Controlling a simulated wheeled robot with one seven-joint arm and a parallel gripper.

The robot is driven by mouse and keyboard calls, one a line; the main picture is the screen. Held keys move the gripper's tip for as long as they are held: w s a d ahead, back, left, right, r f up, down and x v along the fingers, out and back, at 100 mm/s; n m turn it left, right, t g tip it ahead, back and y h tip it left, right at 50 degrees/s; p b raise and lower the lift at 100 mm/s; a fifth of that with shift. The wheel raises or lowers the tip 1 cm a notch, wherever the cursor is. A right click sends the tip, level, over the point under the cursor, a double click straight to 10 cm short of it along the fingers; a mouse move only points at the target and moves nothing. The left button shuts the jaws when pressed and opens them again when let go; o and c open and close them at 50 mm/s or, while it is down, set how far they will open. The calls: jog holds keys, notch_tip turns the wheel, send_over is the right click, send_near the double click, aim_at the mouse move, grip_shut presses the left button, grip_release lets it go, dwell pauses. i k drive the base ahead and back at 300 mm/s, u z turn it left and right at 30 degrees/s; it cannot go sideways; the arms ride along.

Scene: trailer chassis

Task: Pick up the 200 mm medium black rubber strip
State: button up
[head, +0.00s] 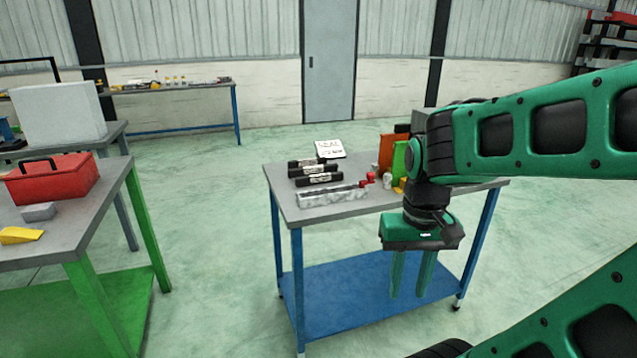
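Several black strips with white labels (315,169) lie side by side on the blue-legged table (350,210), left of its middle. They look alike in this view. The labels are too small to read, so I cannot tell which is the 200 mm medium one. My gripper (411,275) hangs to the right of the strips, in front of the table in the picture. Its two green fingers point down, apart, with nothing visible between them.
A pale block with a dark bar (334,197) lies in front of the strips. A white sign (330,149) stands behind them. Red, orange and green items (398,158) crowd the table's right, partly behind my arm. A green-legged table with a red toolbox (52,178) stands left.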

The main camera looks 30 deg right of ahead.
aim_at(333, 177)
jog(key=u, duration=0.1)
jog(key=i, duration=1)
jog(key=z, duration=0.1)
